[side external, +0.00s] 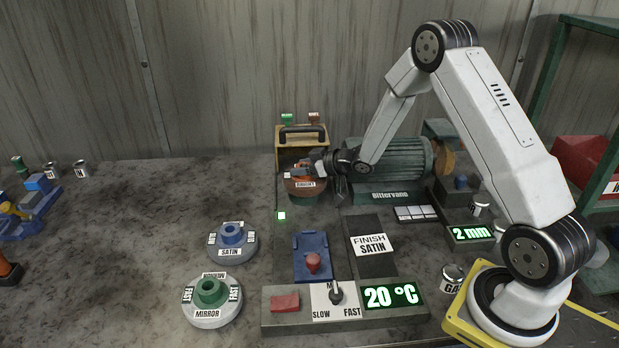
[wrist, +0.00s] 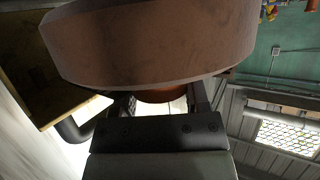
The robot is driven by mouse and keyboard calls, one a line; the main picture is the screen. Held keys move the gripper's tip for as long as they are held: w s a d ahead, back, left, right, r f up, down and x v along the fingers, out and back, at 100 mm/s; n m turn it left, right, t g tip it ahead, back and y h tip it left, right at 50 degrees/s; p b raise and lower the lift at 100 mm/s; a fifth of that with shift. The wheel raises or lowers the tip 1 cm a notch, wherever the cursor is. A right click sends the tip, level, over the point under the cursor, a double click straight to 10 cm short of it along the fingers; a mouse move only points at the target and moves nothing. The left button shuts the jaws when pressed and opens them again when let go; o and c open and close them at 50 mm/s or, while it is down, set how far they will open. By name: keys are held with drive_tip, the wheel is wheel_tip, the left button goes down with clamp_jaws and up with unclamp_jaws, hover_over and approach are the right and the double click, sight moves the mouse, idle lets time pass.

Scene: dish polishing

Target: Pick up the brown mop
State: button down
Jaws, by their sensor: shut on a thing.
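The brown mop (side external: 293,188) is a round brown disc with a BRIGHT label at the back of the bench, in front of the wooden box. My gripper (side external: 304,170) reaches it from the right and is shut on its hub, which the fingers partly hide. In the wrist view the brown mop (wrist: 145,45) fills the upper middle, and its narrower orange-brown hub sits between the fingers of my gripper (wrist: 160,100). I cannot tell whether the mop touches what is below it.
The motor marked Bittervane (side external: 390,165) stands close to the right of my gripper. The blue SATIN mop (side external: 232,243) and green MIRROR mop (side external: 212,302) sit front left. A control panel (side external: 345,308) is at the front. The left bench middle is clear.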

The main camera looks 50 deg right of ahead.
sight(302, 166)
drive_tip(key=shift+r, duration=4.95)
